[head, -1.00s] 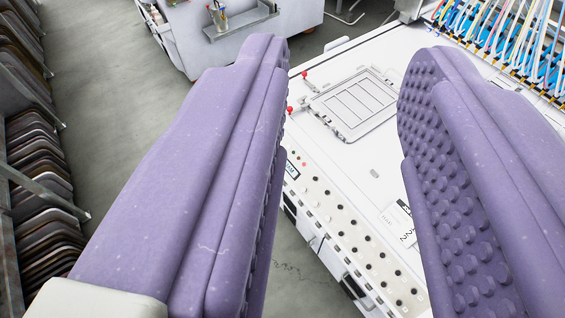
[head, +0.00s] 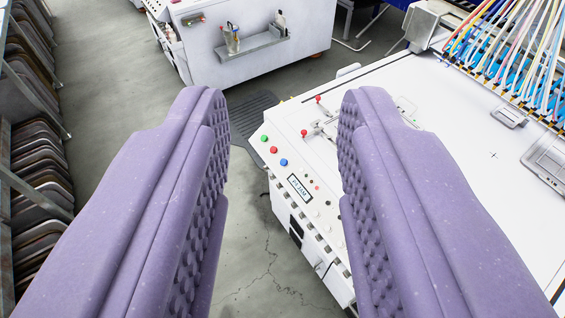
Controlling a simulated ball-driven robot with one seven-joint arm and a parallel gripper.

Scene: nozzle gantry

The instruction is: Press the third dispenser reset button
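My gripper (head: 284,105) is open and empty, with two purple studded fingers spread wide. In the gap between them is the front corner of a white machine (head: 262,187). Its sloped panel carries a green button (head: 264,138), a red button (head: 274,150) and a blue button (head: 284,162) in a line. Below them is a small display (head: 299,188), with tiny red and dark dots beside it. A row of small round buttons (head: 322,228) runs on along the panel and disappears behind the right finger. I cannot tell which is the third dispenser reset button.
Two red-knobbed levers (head: 304,132) stand on the machine top. Coloured tubes (head: 510,50) hang at the upper right. Another white cabinet (head: 200,45) with a small shelf stands behind. A rack of curved panels (head: 38,150) lines the left. Grey floor is clear between.

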